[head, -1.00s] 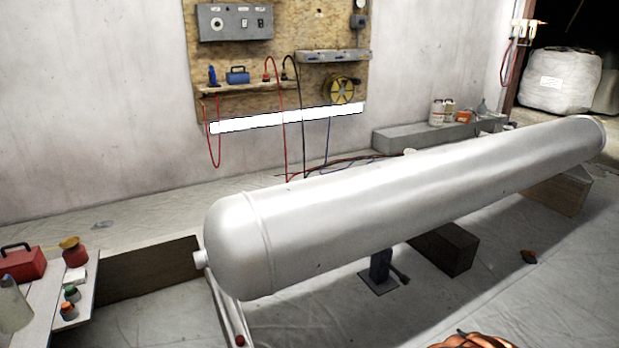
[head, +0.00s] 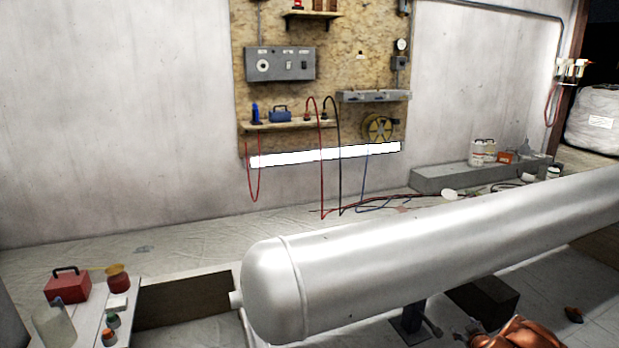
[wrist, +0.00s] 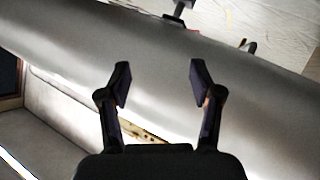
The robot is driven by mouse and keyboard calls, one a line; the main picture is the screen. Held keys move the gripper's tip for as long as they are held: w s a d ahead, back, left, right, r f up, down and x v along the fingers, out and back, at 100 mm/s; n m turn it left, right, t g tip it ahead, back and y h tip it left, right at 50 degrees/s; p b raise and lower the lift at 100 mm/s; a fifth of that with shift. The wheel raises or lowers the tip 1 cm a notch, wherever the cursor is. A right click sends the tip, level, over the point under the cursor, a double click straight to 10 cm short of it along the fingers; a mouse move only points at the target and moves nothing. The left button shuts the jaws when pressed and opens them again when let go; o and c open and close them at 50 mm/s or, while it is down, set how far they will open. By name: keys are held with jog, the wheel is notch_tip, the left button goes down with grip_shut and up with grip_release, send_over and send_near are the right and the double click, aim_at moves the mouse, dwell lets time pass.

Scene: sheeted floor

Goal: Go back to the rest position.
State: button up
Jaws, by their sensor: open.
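My gripper (wrist: 157,84) shows in the wrist view with its two dark fingers apart and nothing between them. The large grey tank (wrist: 65,45) lies beyond the fingertips; I cannot tell the gap between them. In the head view the same tank (head: 430,255) lies on its side across the right half. An orange, glossy part, which looks like a piece of my arm, shows at the bottom edge below the tank.
A white bench (head: 85,325) at the lower left holds a red toolbox (head: 68,287) and several bottles. A plywood panel (head: 350,65) with hoses hangs on the back wall. Dark blocks (head: 485,300) stand under the tank.

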jog(key=w+a+r+m+g+y+p, duration=0.15)
jog(key=a+r+p, duration=0.25)
jog(key=a+r, duration=0.7)
jog(key=a+r+g+p, duration=0.2)
jog(key=a+r+p, duration=0.35)
jog(key=r, duration=0.95)
jog(key=s+a+r+g+p, duration=0.2)
jog(key=s+a+r, duration=0.5)
jog(key=a+r, duration=0.2)
jog(key=s+a+r+g+p, duration=0.2)
jog(key=s+a+r+p, duration=0.15)
jog(key=s+r, duration=0.5)
jog(key=s+a+r+g+p, duration=0.25)
jog(key=s+a+r, duration=0.3)
jog(key=s, duration=0.65)
jog(key=s+a+r+g+p, duration=0.1)
jog(key=s+r+p, duration=0.1)
jog(key=s, duration=0.7)
jog(key=s+a+r+m+g+p, duration=0.1)
jog(key=s+a+r+g+p, duration=0.1)
jog(key=s, duration=0.7)
jog(key=s+a+r+g+p, duration=0.1)
jog(key=s+r+p, duration=0.2)
jog(key=s, duration=0.6)
jog(key=shift+s+a+r+g+y, duration=0.25)
jog(key=shift+a+r+g+y, duration=0.1)
jog(key=shift+r, duration=0.8)
jog(key=shift+m, duration=0.25)
jog(key=shift+c, duration=0.3)
